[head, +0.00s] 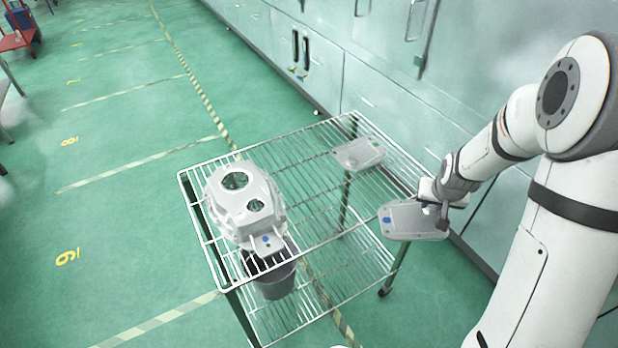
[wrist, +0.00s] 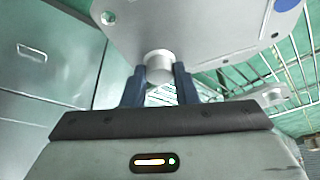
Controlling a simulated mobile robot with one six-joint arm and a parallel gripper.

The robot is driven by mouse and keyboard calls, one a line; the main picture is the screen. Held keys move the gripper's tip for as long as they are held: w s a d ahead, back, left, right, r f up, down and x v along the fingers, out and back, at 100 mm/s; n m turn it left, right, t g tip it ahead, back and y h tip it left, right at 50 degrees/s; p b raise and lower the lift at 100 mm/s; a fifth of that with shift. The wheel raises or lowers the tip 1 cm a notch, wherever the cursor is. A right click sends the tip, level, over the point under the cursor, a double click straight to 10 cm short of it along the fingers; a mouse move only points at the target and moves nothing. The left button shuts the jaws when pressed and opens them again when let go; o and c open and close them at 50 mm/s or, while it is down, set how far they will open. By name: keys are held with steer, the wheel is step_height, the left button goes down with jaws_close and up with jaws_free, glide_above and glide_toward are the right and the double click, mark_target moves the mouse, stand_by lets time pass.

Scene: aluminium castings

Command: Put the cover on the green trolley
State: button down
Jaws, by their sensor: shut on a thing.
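The grey cover (head: 405,222) is a flat plate with a blue dot. My gripper (head: 440,208) is shut on its round boss, and the wrist view shows both fingers (wrist: 160,85) around that boss under the plate (wrist: 195,28). The cover is in the air at the right edge of the green trolley (head: 283,262), a wire-shelf trolley with green legs. I cannot tell its exact height above the shelf. A second grey cover (head: 358,153) with a green dot lies on the top shelf at the far right corner.
A large light casting (head: 240,205) with two round openings and a blue dot stands on the top shelf's left. A dark bin (head: 272,282) is below it. The middle of the top shelf is free. Pale cabinets (head: 400,75) line the right. A red trolley (head: 18,38) stands far left.

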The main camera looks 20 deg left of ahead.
steer(key=w+a+r+n+y+b, duration=0.1)
steer(key=w+a+r+n, duration=0.1)
steer(key=a, duration=0.8)
steer(key=w+a+r+n+g, duration=0.1)
steer(key=w+a+r+n, duration=0.15)
steer(key=a, duration=0.75)
steer(key=w+a+r+n+y+b, duration=0.1)
steer(key=a+r, duration=0.2)
steer(key=a, duration=0.6)
glide_above(325, 175)
steer(key=s+d, duration=0.1)
steer(key=shift+n, duration=0.25)
step_height(325, 175, down, 5)
steer(key=shift+s+d+f+p, duration=0.1)
steer(key=shift+s+f+p, duration=0.1)
steer(key=shift+p, duration=0.15)
steer(key=shift+f, duration=2.4)
steer(key=c, duration=1.1)
jaws_free()
steer(key=shift+c, duration=0.2)
steer(key=shift+r+p, duration=0.1)
steer(key=shift+p, duration=0.2)
